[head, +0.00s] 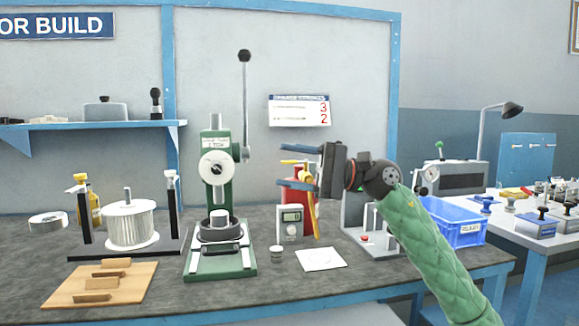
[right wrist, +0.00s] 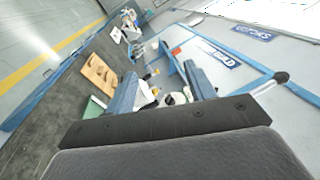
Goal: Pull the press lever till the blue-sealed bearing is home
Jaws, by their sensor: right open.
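The green arbor press (head: 214,180) stands upright on the bench. Its lever (head: 244,105) points straight up and ends in a black knob (head: 244,56). A dark round housing (head: 222,231) sits on the press base, with a silver cylinder (head: 220,215) above its middle. I cannot make out a blue seal. My right gripper (head: 283,167) is open and empty, to the right of the press and below the knob. In the right wrist view the lever knob (right wrist: 281,77) lies outside the fingers, to their right. My left gripper is not in view.
A red bottle (head: 300,205) and a small gauge (head: 290,224) stand behind and below my right gripper. A spool stand (head: 130,224) and a wooden board (head: 100,284) lie left of the press. A blue bin (head: 458,230) is at the right.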

